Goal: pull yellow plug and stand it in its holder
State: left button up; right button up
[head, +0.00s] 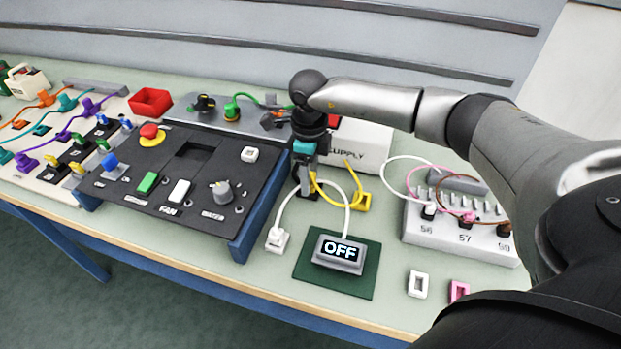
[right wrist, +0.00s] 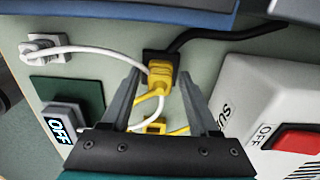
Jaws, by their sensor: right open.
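The yellow plug (right wrist: 159,76) sits in a black socket block (right wrist: 160,57) with a black cord, seen in the right wrist view. My right gripper (right wrist: 158,80) is open, its two fingers on either side of the plug with gaps visible. In the head view the right gripper (head: 305,184) points down at the socket and hides most of the plug. A small yellow holder (head: 357,201) stands on the table to the right of the gripper. It is partly visible between the fingers in the right wrist view (right wrist: 154,127). My left gripper is not in view.
A white cable loops near the gripper, from a white plug (head: 277,239) to a grey OFF display (head: 340,253) on a green mat (head: 306,268). A supply box (head: 365,147) stands close behind. A black control panel (head: 130,190) lies left; a numbered terminal block (head: 470,240) stands right.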

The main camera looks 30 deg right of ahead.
jog(key=shift+c, duration=0.3)
grip_shut()
dwell(0.5)
dwell(0.8)
jog(key=o, duration=0.7)
grip_release()
notch_tip(320, 180, up, 15)
jog(key=shift+r+p, duration=0.1)
jog(key=shift+p, duration=0.7)
